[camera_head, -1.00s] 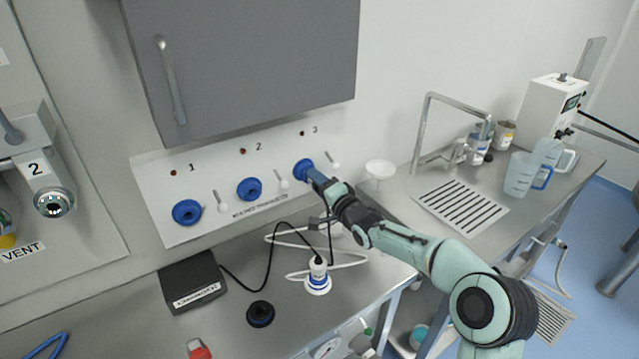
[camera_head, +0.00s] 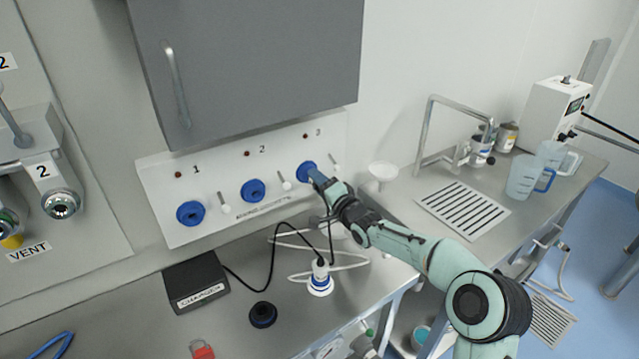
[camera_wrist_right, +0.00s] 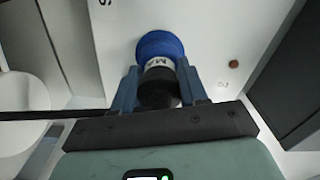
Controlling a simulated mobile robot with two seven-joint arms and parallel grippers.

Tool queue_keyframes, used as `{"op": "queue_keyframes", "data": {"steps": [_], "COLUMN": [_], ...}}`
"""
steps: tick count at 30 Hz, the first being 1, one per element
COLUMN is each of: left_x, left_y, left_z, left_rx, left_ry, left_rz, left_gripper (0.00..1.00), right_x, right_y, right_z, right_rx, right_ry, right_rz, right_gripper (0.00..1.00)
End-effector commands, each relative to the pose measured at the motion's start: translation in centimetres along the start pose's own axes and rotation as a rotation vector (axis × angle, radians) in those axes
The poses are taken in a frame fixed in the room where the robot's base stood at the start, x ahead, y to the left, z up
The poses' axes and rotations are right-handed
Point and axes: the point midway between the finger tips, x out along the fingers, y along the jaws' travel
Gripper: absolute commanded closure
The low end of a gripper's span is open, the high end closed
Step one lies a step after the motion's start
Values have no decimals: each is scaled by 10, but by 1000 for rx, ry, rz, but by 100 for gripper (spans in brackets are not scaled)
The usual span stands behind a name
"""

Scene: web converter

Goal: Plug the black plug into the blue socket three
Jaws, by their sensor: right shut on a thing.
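My right gripper (camera_head: 316,177) is at the blue socket three (camera_head: 306,171), the rightmost on the white wall panel. In the right wrist view, its two blue fingers (camera_wrist_right: 158,90) are shut on the black plug (camera_wrist_right: 158,88), which has a white label band. The plug lines up with the blue socket ring (camera_wrist_right: 160,46) and its front end meets or overlaps the ring. I cannot tell how deep it sits. In the head view the gripper hides the plug. My left gripper is not in view.
Blue sockets one (camera_head: 190,213) and two (camera_head: 253,190) are to the left. A grey cabinet (camera_head: 250,70) hangs above the panel. A black box (camera_head: 196,282), a white-and-blue connector (camera_head: 320,278) and loose cables lie on the bench below. A sink drainer (camera_head: 463,205) is to the right.

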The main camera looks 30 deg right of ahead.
Motion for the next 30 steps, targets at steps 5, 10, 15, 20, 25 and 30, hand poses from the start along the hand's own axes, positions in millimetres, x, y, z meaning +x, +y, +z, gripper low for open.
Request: {"op": "queue_keyframes", "data": {"steps": [5, 10, 15, 20, 25, 30], "left_x": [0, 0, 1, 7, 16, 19], "left_y": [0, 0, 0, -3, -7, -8], "left_z": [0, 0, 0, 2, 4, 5], "left_rx": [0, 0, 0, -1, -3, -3], "left_ry": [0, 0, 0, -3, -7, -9], "left_rz": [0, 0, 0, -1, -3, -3], "left_gripper": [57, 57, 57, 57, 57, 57], "right_x": [0, 0, -2, -18, -55, -92], "right_y": [-2, -1, 0, 1, 2, 0], "right_z": [0, 0, 0, 0, -1, 0], "right_rx": [0, 0, 0, -2, -6, -6], "right_ry": [0, 0, 0, 1, 2, 2], "right_rz": [-3, -2, -1, 0, 3, 2], "right_gripper": [31, 28, 28, 28, 28, 28]}}
